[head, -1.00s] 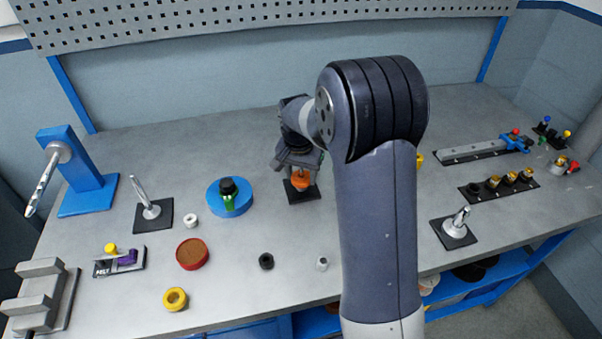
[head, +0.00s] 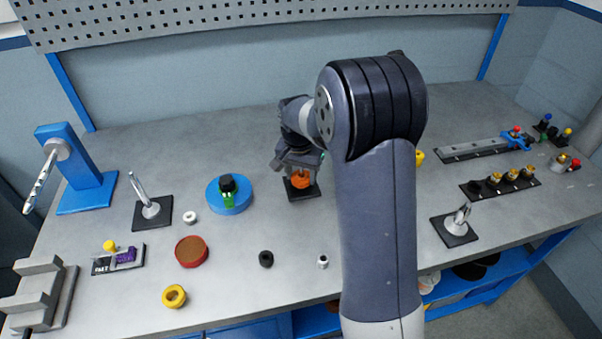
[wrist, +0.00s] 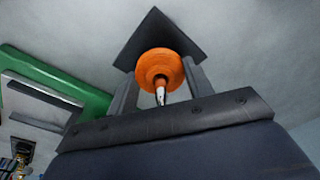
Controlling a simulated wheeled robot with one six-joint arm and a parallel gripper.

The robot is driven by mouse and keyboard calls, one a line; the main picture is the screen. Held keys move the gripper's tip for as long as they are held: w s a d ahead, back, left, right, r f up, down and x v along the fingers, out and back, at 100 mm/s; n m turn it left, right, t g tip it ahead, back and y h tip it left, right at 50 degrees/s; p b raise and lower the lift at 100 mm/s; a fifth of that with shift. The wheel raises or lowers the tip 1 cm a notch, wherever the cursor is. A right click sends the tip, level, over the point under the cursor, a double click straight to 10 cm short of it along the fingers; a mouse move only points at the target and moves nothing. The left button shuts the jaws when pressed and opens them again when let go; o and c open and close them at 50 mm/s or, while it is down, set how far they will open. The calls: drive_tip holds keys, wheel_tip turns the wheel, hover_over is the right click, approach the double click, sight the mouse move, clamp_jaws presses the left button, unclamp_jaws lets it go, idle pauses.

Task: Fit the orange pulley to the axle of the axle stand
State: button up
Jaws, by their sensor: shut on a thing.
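The orange pulley (head: 301,181) is between the fingers of my gripper (head: 299,170), low over a black square base plate (head: 313,191). In the wrist view the orange pulley (wrist: 151,63) sits between the two dark fingers of my gripper (wrist: 159,70), which is shut on it. A thin metal axle tip (wrist: 160,96) sticks out through the pulley's middle towards the camera, so the pulley appears to be around the axle. The black plate (wrist: 150,28) shows behind it. Whether the pulley is fully seated is hidden.
Other stands with tilted metal pins are at the left (head: 152,210) and right (head: 455,227). A blue disc (head: 215,200) with a green and black part stands left of my gripper. A red-rimmed round dish (head: 192,263) and a yellow ring (head: 174,297) lie nearer the front.

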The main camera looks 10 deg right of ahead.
drive_tip(key=o, duration=1.1)
drive_tip(key=shift+c, duration=0.2)
wheel_tip(320, 180, up, 11)
drive_tip(key=s, duration=0.1)
drive_tip(key=shift+a+f+b, duration=0.2)
drive_tip(key=shift+a+b, duration=0.15)
drive_tip(key=shift+b, duration=0.05)
drive_tip(key=shift+f, duration=0.1)
drive_tip(key=f, duration=0.7)
drive_tip(key=w+f+p, duration=0.1)
drive_tip(key=f, duration=0.2)
drive_tip(key=shift+d+f, duration=0.2)
drive_tip(key=shift+d, duration=0.15)
drive_tip(key=shift+r, duration=0.15)
